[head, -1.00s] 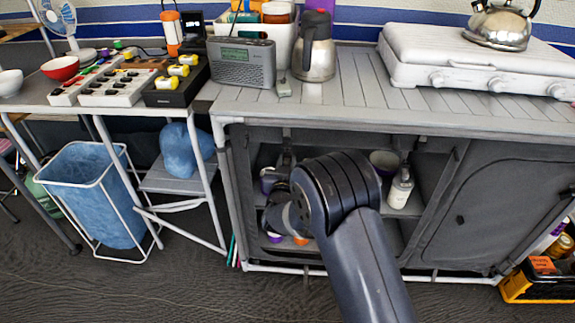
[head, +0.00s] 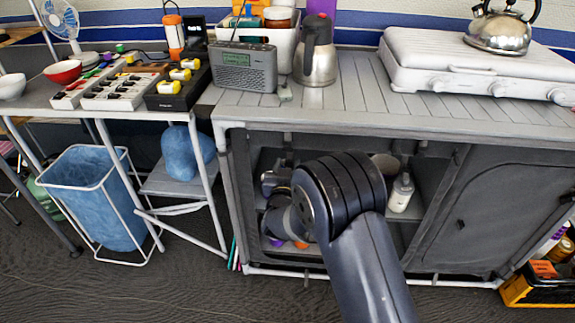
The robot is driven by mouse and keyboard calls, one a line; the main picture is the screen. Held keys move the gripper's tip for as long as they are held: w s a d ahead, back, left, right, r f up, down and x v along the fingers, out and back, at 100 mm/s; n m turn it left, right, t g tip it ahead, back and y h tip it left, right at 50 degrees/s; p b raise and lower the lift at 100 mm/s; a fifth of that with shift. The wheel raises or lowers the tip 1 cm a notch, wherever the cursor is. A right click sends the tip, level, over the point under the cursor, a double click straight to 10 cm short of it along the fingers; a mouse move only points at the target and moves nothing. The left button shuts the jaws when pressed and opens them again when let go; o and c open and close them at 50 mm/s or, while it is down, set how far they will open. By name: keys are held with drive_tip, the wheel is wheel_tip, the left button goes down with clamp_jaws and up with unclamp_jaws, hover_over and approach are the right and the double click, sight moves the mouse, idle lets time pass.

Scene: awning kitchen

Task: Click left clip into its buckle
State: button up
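A short dark strap (head: 287,138) hangs under the front top edge of the open left bay of the grey fabric cabinet (head: 470,205). Another small dark strap piece (head: 422,147) hangs at the bay's right side. I cannot tell which part is the clip and which the buckle. My arm reaches into the bay, and its thick dark joint covers the middle of the opening. Grey wrist and gripper parts (head: 274,180) show left of the joint, inside the bay. The fingertips are not clear, and I cannot tell whether they touch a strap.
A white bottle (head: 401,193) and a pale round item (head: 385,164) stand on the cabinet shelf. The right bay is closed. A radio (head: 244,68), steel jug (head: 315,52) and white stove (head: 475,60) stand on top. A blue bin (head: 98,200) is at left. The front floor is clear.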

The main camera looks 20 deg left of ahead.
drive_tip(key=p+v, duration=0.1)
drive_tip(key=v, duration=0.9)
drive_tip(key=shift+s, duration=0.15)
drive_tip(key=shift+d, duration=0.1)
drive_tip(key=f+b+x, duration=0.1)
drive_tip(key=f+x, duration=0.1)
drive_tip(key=x, duration=1)
drive_tip(key=shift+b, duration=0.4)
drive_tip(key=shift+s+r, duration=0.1)
